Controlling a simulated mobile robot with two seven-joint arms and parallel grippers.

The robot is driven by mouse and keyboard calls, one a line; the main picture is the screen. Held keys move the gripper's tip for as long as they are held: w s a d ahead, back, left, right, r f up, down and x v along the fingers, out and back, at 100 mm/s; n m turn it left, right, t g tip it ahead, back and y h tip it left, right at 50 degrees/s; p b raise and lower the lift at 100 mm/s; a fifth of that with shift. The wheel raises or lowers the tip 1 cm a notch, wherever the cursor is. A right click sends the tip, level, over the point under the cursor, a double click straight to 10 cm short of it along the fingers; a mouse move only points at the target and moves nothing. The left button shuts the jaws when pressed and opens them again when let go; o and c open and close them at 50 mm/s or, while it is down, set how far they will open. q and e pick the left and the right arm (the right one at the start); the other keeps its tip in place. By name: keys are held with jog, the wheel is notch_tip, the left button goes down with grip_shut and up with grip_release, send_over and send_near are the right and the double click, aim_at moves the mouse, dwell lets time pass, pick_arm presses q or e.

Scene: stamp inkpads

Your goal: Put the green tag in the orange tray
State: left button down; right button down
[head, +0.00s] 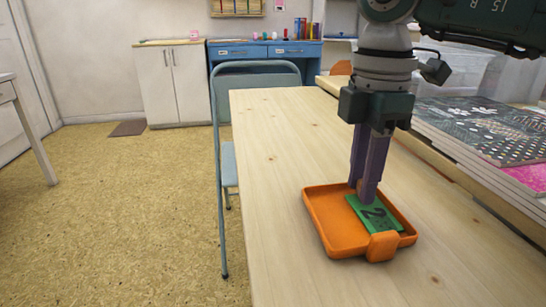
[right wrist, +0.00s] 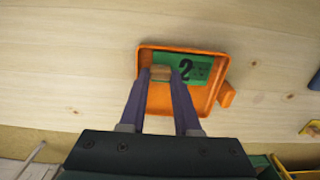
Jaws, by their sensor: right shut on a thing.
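The orange tray (head: 322,220) sits on the light wooden table; it also shows in the right wrist view (right wrist: 143,57). The green tag (head: 375,214) with a black "2" is inside the tray's outline, and it also shows in the right wrist view (right wrist: 200,70). My right gripper (head: 367,190) points down over the tray with its fingertips at one end of the tag. In the right wrist view its fingers close on a small tan part (right wrist: 160,73) at that end. I cannot tell whether the tag touches the tray floor. My left gripper is not in view.
A blue-grey chair (head: 226,160) stands at the table's left side. Patterned sheets (head: 485,130) lie on a wooden surface along the right side. The table (head: 270,140) is clear behind the tray.

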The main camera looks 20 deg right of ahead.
jog(key=c, duration=0.6)
grip_release()
notch_tip(320, 180, up, 12)
jog(key=p, duration=0.3)
jog(key=shift+r+p, duration=0.15)
jog(key=shift+p, duration=0.2)
jog(key=shift+a, duration=0.1)
